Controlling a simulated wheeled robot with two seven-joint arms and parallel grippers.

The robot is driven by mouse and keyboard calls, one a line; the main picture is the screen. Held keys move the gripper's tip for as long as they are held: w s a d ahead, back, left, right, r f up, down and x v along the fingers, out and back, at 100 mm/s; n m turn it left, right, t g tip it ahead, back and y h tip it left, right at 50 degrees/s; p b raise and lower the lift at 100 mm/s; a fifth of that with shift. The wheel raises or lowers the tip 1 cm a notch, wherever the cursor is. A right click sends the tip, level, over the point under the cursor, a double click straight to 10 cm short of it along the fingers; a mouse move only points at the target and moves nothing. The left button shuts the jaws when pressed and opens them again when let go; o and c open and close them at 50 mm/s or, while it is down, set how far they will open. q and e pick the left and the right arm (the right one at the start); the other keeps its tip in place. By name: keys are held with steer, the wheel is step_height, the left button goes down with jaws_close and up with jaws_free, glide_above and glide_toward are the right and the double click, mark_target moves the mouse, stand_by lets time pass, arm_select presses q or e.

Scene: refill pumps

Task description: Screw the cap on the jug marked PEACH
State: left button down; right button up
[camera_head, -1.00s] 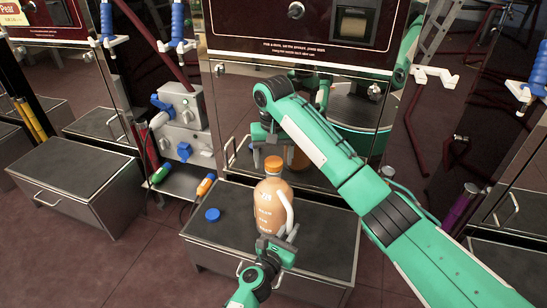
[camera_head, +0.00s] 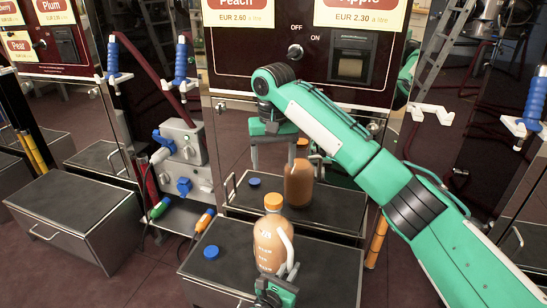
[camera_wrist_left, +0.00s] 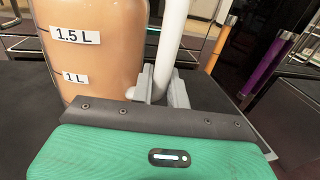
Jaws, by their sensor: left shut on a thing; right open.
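The jug (camera_head: 268,248) stands upright on the dark-topped box in front of the dispenser, filled with peach-coloured liquid. An orange cap (camera_head: 273,202) sits on its neck; I cannot tell how tight it is. Lettering on the jug is too small to read. My left gripper (camera_head: 286,274) is shut on the jug's white handle, low on its right side; the left wrist view shows the handle (camera_wrist_left: 172,35) between the fingers, beside the 1 L and 1.5 L marks. My right gripper (camera_head: 273,166) is open and empty, pointing down above the orange cap and apart from it.
A loose blue cap (camera_head: 211,252) lies left of the jug on the box (camera_head: 225,275). The shiny dispenser front behind mirrors jug and cap. A Peach price sign (camera_head: 237,12) hangs above. Hoses with green and orange ends (camera_head: 205,220) are left of the box.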

arm_select(q)
steer(key=c, duration=1.3)
jaws_free()
steer(key=shift+s+a, duration=0.1)
steer(key=p+v, duration=0.1)
steer(key=v, duration=1.2)
steer(key=shift+s, duration=0.3)
steer(key=shift+a+p, duration=0.1)
steer(key=shift+p, duration=0.2)
